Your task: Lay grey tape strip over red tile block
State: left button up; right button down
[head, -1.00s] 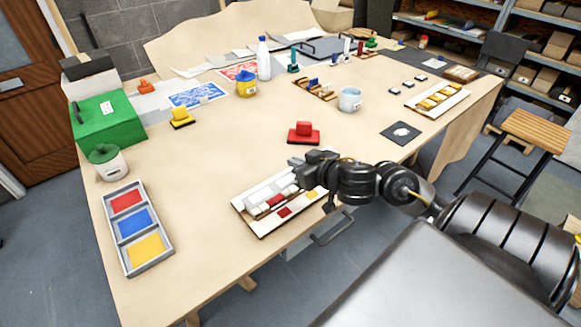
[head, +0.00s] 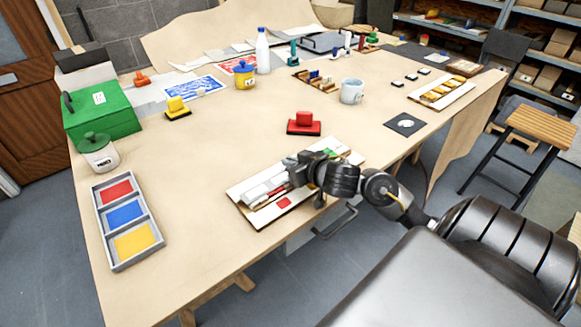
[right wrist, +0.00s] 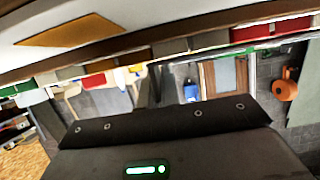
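A white mosaic panel (head: 236,194) lies near the table's front edge. A small red tile block (head: 284,202) shows on its near side, and whitish-grey pieces (head: 262,187) lie left of my right gripper. My right gripper (head: 297,172) is low over the panel's middle and hides part of it. In the right wrist view a row of blocks crosses the picture close up, with red blocks (right wrist: 251,31), grey blocks (right wrist: 208,40) and a flat orange patch (right wrist: 68,31). I cannot pick out the grey tape strip for certain, nor see the fingertips clearly. My left gripper is out of view.
A red-handled stamp (head: 304,124) stands just behind the panel. A grey tray (head: 104,223) with red, blue and yellow compartments is at the left. A grey cup (head: 352,91) and a black square (head: 405,124) lie farther back. The table between panel and tray is clear.

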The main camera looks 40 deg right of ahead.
jog(key=shift+f, duration=0.1)
jog(key=c, duration=1.6)
grip_release()
